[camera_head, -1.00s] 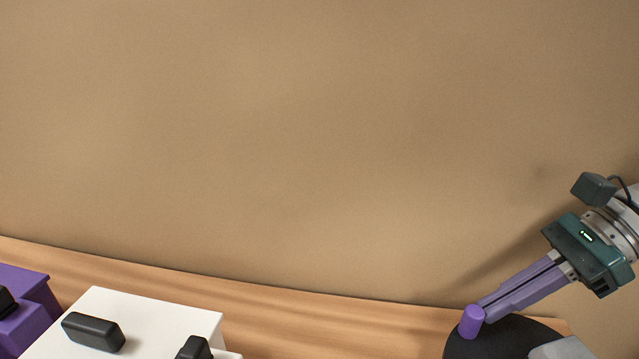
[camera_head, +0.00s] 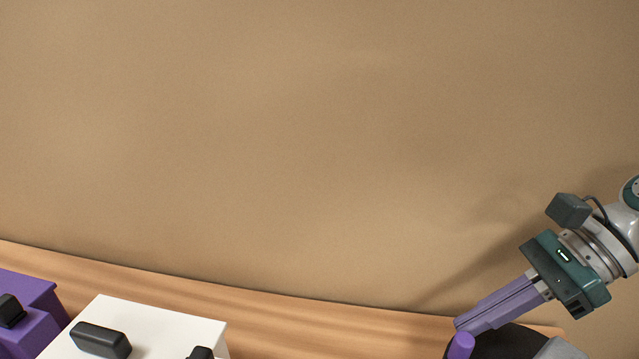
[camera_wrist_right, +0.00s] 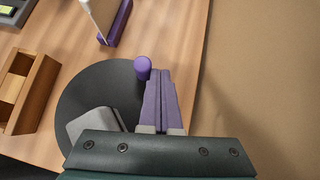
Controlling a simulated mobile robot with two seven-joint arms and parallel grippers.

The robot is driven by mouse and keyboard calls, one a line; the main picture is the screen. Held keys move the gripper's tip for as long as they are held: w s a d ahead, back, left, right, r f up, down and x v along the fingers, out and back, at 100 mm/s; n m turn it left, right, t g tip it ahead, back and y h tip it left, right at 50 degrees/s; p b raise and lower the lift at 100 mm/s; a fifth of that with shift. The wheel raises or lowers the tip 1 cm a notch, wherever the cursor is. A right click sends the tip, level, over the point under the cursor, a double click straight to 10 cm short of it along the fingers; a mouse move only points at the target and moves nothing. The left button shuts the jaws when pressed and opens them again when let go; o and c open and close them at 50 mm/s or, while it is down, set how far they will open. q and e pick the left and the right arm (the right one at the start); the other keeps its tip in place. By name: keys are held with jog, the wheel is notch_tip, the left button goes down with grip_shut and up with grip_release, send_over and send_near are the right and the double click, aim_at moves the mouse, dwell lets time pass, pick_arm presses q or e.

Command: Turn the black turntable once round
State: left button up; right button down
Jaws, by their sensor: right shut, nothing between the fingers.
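The black turntable (camera_head: 497,346) is a dark disc at the bottom right of the head view, partly cut off by the frame. The right wrist view shows more of the disc (camera_wrist_right: 85,108). A purple peg (camera_head: 461,345) stands near its rim, and it also shows in the right wrist view (camera_wrist_right: 142,67). A grey block (camera_wrist_right: 92,126) rests on the disc. My right gripper (camera_head: 460,325) has its purple fingers shut and empty, with the tips right beside the peg; whether they touch is unclear. In the wrist view the fingertips (camera_wrist_right: 159,74) are just right of the peg. My left gripper is not seen.
A white box (camera_head: 165,322) with black handles and a purple box (camera_head: 30,290) stand at the left on the wooden table (camera_head: 300,315). The wrist view shows a wooden tray (camera_wrist_right: 28,90) left of the turntable. A plain wall rises behind the table.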

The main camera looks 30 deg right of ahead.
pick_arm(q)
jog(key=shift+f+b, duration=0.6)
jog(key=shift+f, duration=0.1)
pick_arm(e)
jog(key=shift+a+f+n+g, duration=0.15)
jog(key=shift+a+n+g, duration=0.15)
jog(key=shift+a+n, duration=0.25)
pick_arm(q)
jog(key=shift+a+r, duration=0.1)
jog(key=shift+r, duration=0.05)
pick_arm(e)
jog(key=shift+s+a+y, duration=0.1)
jog(key=shift+a+y, duration=0.2)
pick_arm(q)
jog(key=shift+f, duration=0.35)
pick_arm(e)
jog(key=shift+a+n+g, duration=0.3)
jog(key=shift+n+g, duration=0.1)
jog(key=shift+n, duration=0.15)
pick_arm(q)
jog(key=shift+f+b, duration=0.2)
jog(key=shift+b, duration=0.2)
pick_arm(e)
jog(key=shift+s+a, duration=0.1)
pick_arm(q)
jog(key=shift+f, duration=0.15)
pick_arm(e)
jog(key=shift+s+a+n+g, duration=0.1)
jog(key=shift+a+n+g, duration=0.05)
jog(key=shift+n+g, duration=0.25)
